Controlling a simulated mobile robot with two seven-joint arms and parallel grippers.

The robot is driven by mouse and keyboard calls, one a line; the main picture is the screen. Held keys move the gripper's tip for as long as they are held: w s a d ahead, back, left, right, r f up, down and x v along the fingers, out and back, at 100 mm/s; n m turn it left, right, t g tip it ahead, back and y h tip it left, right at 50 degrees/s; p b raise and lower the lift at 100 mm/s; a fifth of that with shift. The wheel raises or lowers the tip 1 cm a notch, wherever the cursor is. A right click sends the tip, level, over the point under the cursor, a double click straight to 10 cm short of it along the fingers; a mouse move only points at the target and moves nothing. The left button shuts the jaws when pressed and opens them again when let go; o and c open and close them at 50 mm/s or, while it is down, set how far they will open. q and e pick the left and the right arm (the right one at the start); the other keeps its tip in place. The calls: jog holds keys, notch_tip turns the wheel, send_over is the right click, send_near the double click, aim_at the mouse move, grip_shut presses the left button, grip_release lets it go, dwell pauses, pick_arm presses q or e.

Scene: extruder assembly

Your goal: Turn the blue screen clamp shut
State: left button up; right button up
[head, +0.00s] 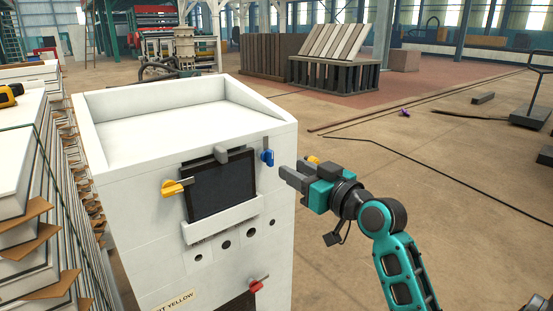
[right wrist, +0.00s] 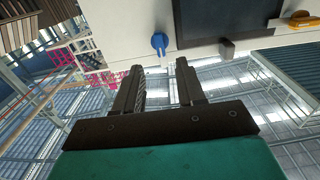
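The blue screen clamp (head: 267,158) sits on the front of the white machine, just right of the dark screen's (head: 222,187) upper right corner. A grey handle-like piece rises above the blue part. In the right wrist view the blue clamp (right wrist: 160,42) lies just beyond the fingertips, roughly centred between them. My right gripper (head: 287,172) is to the right of the clamp in the head view. Its fingers (right wrist: 160,66) are apart with nothing between them, and they do not appear to touch the clamp. My left gripper is not in view.
A yellow clamp (head: 175,187) sticks out left of the screen, and a grey clip (head: 235,154) sits at its top edge. A white ledge (head: 222,222) runs below the screen. A red knob (head: 258,285) is lower down. The floor (head: 430,200) right of the machine is open.

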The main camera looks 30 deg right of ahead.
aim_at(272, 158)
jog(key=w, duration=0.7)
jog(key=shift+a, duration=0.3)
jog(key=shift+c, duration=0.3)
grip_shut()
